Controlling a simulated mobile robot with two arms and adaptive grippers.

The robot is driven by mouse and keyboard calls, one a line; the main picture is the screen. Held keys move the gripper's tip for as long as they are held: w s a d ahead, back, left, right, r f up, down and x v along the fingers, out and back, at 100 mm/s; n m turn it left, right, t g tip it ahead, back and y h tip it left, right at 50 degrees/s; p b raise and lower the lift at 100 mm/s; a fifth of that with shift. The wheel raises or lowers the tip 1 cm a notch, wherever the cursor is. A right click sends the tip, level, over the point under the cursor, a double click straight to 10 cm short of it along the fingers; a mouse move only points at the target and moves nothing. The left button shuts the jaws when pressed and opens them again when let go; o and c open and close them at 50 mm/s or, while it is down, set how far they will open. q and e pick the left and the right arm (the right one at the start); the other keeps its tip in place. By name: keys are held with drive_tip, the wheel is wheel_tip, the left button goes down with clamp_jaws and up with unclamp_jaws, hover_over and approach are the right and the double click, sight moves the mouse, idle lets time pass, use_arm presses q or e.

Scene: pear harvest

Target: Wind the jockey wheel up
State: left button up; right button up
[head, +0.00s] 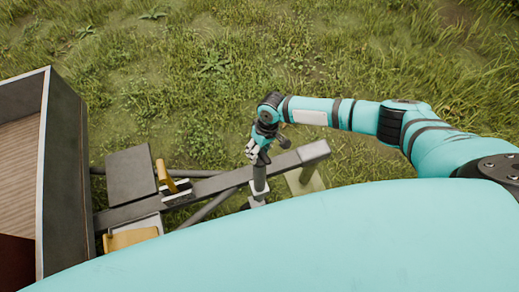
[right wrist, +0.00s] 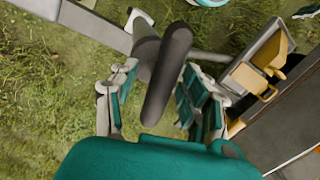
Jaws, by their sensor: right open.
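The jockey wheel's grey post (head: 259,184) stands at the trailer's drawbar (head: 225,182), near its front end. My right gripper (head: 256,153) is right over the top of the post in the head view. In the right wrist view, a dark crank grip (right wrist: 168,75) points up towards the camera between the spread fingers of my right gripper (right wrist: 160,68). The fingers are open on both sides of the grip, and I see no clear contact. The wheel itself is hidden. My left gripper is not in view.
The trailer body (head: 62,165) stands at the left. A pale block (head: 305,183) is under the drawbar's front end. Open grass lies beyond the drawbar.

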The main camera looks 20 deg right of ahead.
clamp_jaws()
idle(0.3)
drive_tip(key=shift+a+n, duration=0.1)
drive_tip(key=shift+n, duration=0.3)
drive_tip(key=n+b, duration=0.1)
drive_tip(key=n, duration=0.1)
drive_tip(key=shift+f+n+g, duration=0.1)
drive_tip(key=shift+n+g, duration=0.2)
drive_tip(key=shift+g, duration=0.1)
drive_tip(key=n+b, duration=0.1)
drive_tip(key=n, duration=0.2)
drive_tip(key=shift+a+n+h, duration=0.1)
drive_tip(key=shift+n+h, duration=0.2)
drive_tip(key=n+b, duration=0.1)
drive_tip(key=n, duration=0.2)
drive_tip(key=shift+n+g+h, duration=0.4)
drive_tip(key=shift+s+n+h+b, duration=0.1)
drive_tip(key=shift+n+h+b, duration=0.35)
drive_tip(key=shift+n, duration=1.65)
